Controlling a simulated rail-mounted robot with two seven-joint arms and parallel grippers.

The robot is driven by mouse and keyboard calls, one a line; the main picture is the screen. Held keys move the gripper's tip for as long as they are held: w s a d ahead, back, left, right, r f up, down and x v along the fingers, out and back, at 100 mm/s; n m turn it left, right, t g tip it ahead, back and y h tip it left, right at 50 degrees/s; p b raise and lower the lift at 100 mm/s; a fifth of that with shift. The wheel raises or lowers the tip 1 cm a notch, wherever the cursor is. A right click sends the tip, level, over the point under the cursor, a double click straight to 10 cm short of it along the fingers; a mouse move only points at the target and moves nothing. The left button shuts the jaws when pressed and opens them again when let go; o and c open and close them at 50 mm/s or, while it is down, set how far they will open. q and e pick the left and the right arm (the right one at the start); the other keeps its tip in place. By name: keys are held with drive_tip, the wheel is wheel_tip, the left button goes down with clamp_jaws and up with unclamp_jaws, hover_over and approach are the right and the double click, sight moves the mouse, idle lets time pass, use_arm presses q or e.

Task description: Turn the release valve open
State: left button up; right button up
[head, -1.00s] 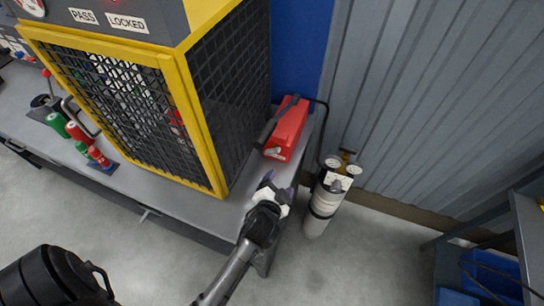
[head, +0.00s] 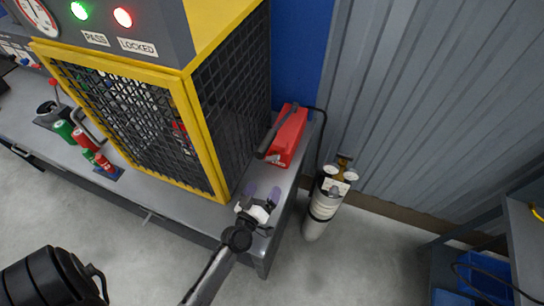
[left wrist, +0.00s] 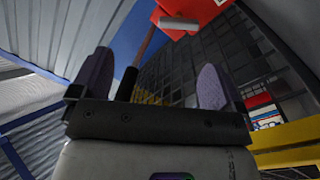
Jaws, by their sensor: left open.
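A red hand pump (head: 289,136) with a dark lever lies on the right end of the grey bench, beside the mesh cage. My left gripper (head: 263,192) is open and empty over the bench's front right corner, on the near side of the pump and apart from it. In the left wrist view the two purple fingers (left wrist: 155,82) stand wide apart. There the pump's red body (left wrist: 203,12) is at the top, with a short grey cylindrical part (left wrist: 180,23) in front of it. I cannot tell for sure whether this is the release valve. My right gripper is not in view.
The yellow-framed mesh cage (head: 140,125) stands close left of the gripper. A grey cylinder with gauges (head: 322,210) stands on the floor beyond the bench's right end. Small red and green cylinders (head: 84,139) are at the left. Open floor lies in front.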

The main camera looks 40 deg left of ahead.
sight(271, 161)
use_arm(q)
drive_tip(key=shift+s+a+f+n+g+y, duration=0.15)
drive_tip(key=shift+s+a+f+n+y, duration=0.15)
drive_tip(key=shift+n, duration=0.3)
drive_tip(key=shift+s+a+f+n+g+y, duration=0.1)
drive_tip(key=shift+s+a+n+g+y, duration=0.1)
drive_tip(key=shift+s+a+n, duration=0.3)
drive_tip(key=shift+w, duration=0.25)
drive_tip(key=x, duration=1.3)
drive_tip(key=shift+w+a, duration=0.2)
drive_tip(key=c, duration=0.9)
drive_tip(key=shift+n+p, duration=0.3)
drive_tip(key=shift+n, duration=1.9)
drive_tip(key=shift+c, duration=0.2)
drive_tip(key=o, duration=0.9)
